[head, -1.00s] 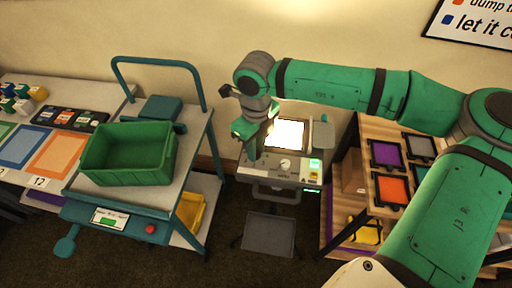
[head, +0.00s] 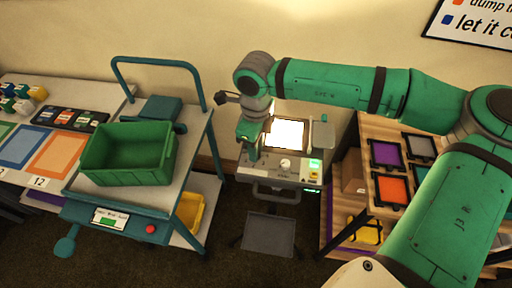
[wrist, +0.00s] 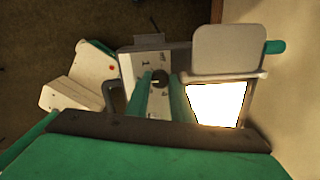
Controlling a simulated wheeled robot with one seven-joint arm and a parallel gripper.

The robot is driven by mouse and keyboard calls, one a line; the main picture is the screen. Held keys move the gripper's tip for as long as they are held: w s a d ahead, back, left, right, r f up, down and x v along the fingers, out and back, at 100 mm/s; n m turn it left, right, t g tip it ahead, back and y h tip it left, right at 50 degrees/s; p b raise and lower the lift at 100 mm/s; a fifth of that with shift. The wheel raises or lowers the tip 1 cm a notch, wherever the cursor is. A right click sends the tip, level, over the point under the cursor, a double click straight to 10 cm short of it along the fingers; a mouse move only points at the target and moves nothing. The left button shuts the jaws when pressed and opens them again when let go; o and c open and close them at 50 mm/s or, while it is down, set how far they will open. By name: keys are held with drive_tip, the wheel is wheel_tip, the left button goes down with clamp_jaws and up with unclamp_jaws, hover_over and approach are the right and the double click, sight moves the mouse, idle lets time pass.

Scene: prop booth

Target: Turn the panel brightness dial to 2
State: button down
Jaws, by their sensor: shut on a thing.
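The control box (head: 258,172) stands against the wall with a brightly lit panel (head: 285,134) on top. The panel also shows in the wrist view (wrist: 217,104). My gripper (head: 250,157) is at the left end of the box's front face. In the wrist view its two green fingers (wrist: 161,84) are on either side of a small dark dial (wrist: 158,76) and shut on it. My gripper hides the dial in the head view. A pale round knob (head: 285,163) sits farther right on the box.
A green display (head: 314,164) is at the box's right end. A trolley with a green bin (head: 128,155) stands to the left. A wooden rack with coloured frames (head: 391,189) stands to the right. A grey plate (head: 269,234) is low in front.

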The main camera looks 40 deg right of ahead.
drive_tip(key=c, duration=1.5)
unclamp_jaws()
drive_tip(key=shift+c, duration=0.2)
drive_tip(key=shift+d, duration=0.1)
